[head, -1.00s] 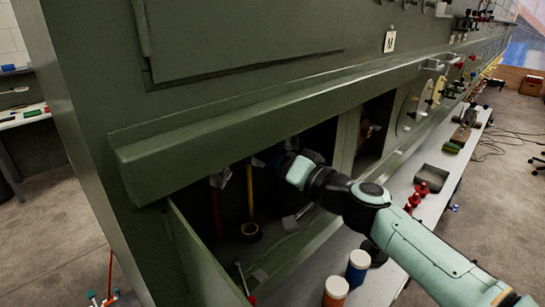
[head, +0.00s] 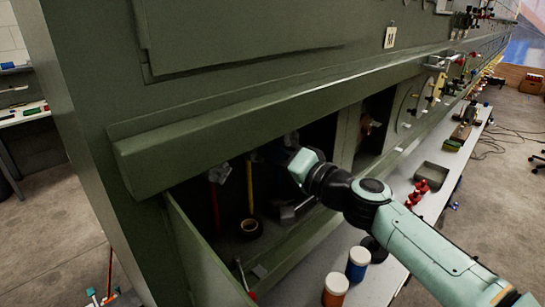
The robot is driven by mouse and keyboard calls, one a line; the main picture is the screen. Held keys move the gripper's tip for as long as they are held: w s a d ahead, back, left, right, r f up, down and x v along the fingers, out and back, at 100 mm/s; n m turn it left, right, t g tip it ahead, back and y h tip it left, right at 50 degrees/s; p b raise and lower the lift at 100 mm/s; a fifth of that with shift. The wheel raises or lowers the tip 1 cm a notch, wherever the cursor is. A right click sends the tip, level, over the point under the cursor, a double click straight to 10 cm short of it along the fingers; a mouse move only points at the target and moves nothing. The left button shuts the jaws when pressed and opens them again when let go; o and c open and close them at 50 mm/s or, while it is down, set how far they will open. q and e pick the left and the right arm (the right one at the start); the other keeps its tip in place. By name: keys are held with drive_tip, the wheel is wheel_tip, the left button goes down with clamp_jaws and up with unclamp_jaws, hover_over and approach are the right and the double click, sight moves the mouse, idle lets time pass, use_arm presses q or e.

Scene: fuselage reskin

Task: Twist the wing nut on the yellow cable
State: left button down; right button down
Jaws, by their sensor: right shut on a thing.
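The yellow cable (head: 250,188) hangs upright inside the dark open bay in the green fuselage panel. The wing nut at its top is too dark and small to make out. My right arm reaches into the bay from the right. My right gripper (head: 267,154) is in shadow at the top of the yellow cable, shut on what appears to be the wing nut; its fingertips are hard to see. A red cable (head: 214,205) with a grey fitting (head: 219,172) hangs to the left of the yellow one. My left gripper is not in view.
A dark tape roll (head: 249,228) lies on the bay floor. A green ledge (head: 230,130) overhangs the opening, and an open flap (head: 205,255) hangs at its left. Blue-white (head: 358,264) and orange-white (head: 336,290) jars stand on the bench below my arm.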

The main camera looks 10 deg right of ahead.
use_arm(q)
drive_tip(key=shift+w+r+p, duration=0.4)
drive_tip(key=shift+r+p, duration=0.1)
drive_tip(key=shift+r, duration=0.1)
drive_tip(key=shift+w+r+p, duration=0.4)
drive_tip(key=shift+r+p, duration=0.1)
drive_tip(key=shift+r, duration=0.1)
use_arm(e)
drive_tip(key=m, duration=2.4)
drive_tip(key=shift+s+a+f, duration=0.15)
drive_tip(key=shift+f, duration=0.25)
drive_tip(key=c, duration=1.2)
unclamp_jaws()
